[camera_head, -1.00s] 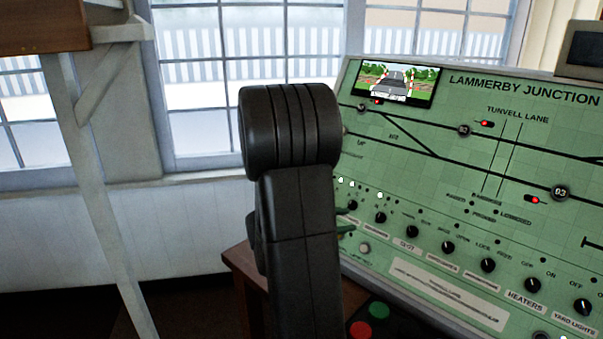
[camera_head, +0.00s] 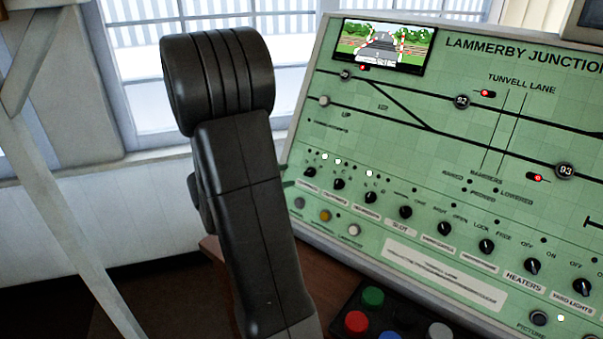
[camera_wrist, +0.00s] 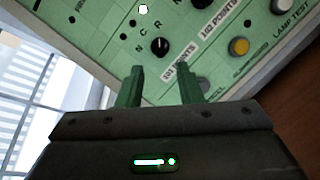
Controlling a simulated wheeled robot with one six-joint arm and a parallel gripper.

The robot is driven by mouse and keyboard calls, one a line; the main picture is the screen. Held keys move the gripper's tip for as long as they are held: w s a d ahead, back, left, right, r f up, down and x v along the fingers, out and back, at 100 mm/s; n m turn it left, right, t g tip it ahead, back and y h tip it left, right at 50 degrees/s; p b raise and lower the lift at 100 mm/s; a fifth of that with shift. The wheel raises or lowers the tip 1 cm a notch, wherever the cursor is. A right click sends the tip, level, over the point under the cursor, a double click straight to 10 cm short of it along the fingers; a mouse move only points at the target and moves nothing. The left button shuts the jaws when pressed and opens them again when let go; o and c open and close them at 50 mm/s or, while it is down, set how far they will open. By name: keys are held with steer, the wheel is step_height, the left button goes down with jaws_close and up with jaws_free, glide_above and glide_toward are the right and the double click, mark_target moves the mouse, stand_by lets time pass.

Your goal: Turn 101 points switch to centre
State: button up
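The 101 points switch is a small black rotary knob (camera_wrist: 160,46) in the wrist view, with the letters N, C and R on its upper-left side and the label "101 POINTS" at its lower right. A short white mark shows on the knob, but its exact direction is hard to read. The knob also shows in the head view (camera_head: 310,172), at the left end of the row. My gripper (camera_wrist: 159,72) is open and empty. Its two green fingers are just short of the knob in the wrist view, one on each side.
The sloping green panel (camera_head: 460,145) carries several more knobs. The 102 points label (camera_wrist: 218,20) and an orange button (camera_wrist: 238,46) lie close by in the wrist view. A dark box with coloured buttons (camera_head: 372,296) stands below the panel. A window is behind.

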mark_target(307, 173)
steer(key=x, duration=0.7)
steer(key=shift+w, duration=0.1)
jaws_close()
